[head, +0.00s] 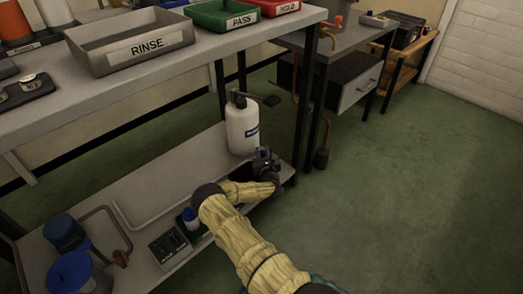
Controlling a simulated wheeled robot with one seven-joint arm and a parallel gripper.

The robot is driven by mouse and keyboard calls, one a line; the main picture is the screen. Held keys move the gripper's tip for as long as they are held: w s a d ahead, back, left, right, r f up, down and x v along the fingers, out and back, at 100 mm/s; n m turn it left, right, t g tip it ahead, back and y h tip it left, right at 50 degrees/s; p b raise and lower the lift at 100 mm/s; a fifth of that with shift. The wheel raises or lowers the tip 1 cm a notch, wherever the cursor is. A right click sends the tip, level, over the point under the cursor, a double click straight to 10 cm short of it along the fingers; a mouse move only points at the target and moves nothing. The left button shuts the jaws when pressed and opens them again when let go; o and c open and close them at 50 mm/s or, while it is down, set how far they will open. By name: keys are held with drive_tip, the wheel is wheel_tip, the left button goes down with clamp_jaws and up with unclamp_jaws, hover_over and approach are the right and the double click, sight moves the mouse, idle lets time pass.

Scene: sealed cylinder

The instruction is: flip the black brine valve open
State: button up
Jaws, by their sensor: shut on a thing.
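My gripper (265,157) is low at the bottle's right front side. Its jaws are shut on a small dark part there, which looks like the black brine valve. The fingers hide most of that part, so I cannot tell how its handle is turned.
A grey RINSE tray (132,42), a green PASS tray (222,14) and a red tray (275,6) stand on the bench top above. Blue containers (72,272) and a small grey box (168,246) sit on the lower shelf at left. The floor at right is clear.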

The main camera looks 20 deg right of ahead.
drive_tip(key=shift+s+d+f+n+g+y+b, duration=0.1)
drive_tip(key=shift+s+d+n+g+y+b, duration=0.4)
drive_tip(key=shift+n+y, duration=1.6)
drive_tip(key=shift+s+d+r+n+g+y+b, duration=0.1)
drive_tip(key=shift+s+d+n+g+y+b, duration=0.4)
drive_tip(key=shift+n+y, duration=1.6)
drive_tip(key=shift+s+d+f+n+g+y+b, duration=0.2)
drive_tip(key=shift+d+n+y+b, duration=0.45)
drive_tip(key=shift+y, duration=2.65)
drive_tip(key=shift+d+r+n, duration=0.1)
drive_tip(key=shift+r+n, duration=0.1)
drive_tip(key=shift+n, duration=0.05)
drive_tip(key=o, duration=1)
drive_tip(key=shift+c, duration=0.2)
